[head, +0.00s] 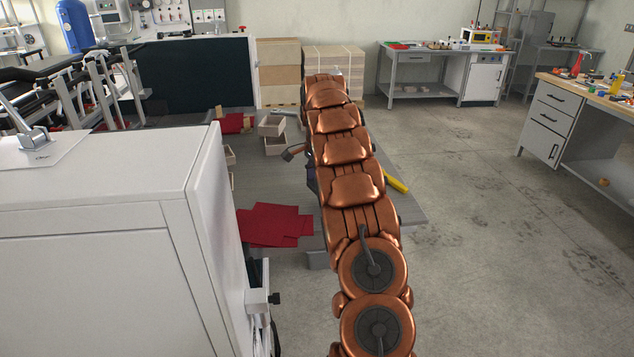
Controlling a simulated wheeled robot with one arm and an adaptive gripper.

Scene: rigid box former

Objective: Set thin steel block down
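I cannot make out the thin steel block in the head view. My copper-coloured arm reaches forward over the grey table (265,182), and its links cover the middle of the tabletop. My gripper is hidden behind the arm, so its fingers and anything between them do not show. A small dark and brownish item (292,153) shows just left of the arm; I cannot tell what it is.
Red sheets (272,225) lie on the table left of my arm. Small light boxes (272,126) stand farther back. A yellow item (396,183) lies right of the arm. A large white machine (110,240) fills the left foreground. Open floor (480,220) lies right.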

